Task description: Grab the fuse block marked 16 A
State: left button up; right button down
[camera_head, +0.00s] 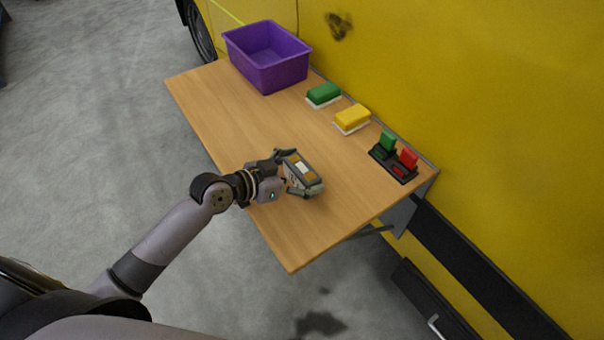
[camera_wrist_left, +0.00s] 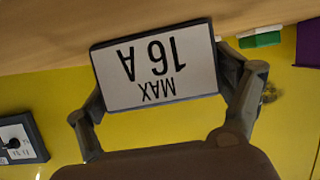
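The fuse block (camera_head: 303,172) is a grey and brown box with a white patch, over the front part of the wooden table. In the left wrist view its pale label (camera_wrist_left: 158,66) reads "16 A MAX" upside down, inside a dark frame. My left gripper (camera_head: 293,173) has one finger on each side of the block, and both appear to press on it. The fingers also show at the label's two sides in the left wrist view (camera_wrist_left: 165,100). I cannot tell whether the block touches the table. My right gripper is not in view.
On the table (camera_head: 225,112) stand a purple bin (camera_head: 282,72), a green block (camera_head: 324,94), a yellow block (camera_head: 352,117) and a black holder (camera_head: 392,168) with green and red pieces. A yellow vehicle wall (camera_head: 470,90) borders the back. The table's front left is clear.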

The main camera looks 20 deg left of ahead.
pick_arm(q)
jog(key=c, duration=0.8)
jog(key=shift+r, duration=0.1)
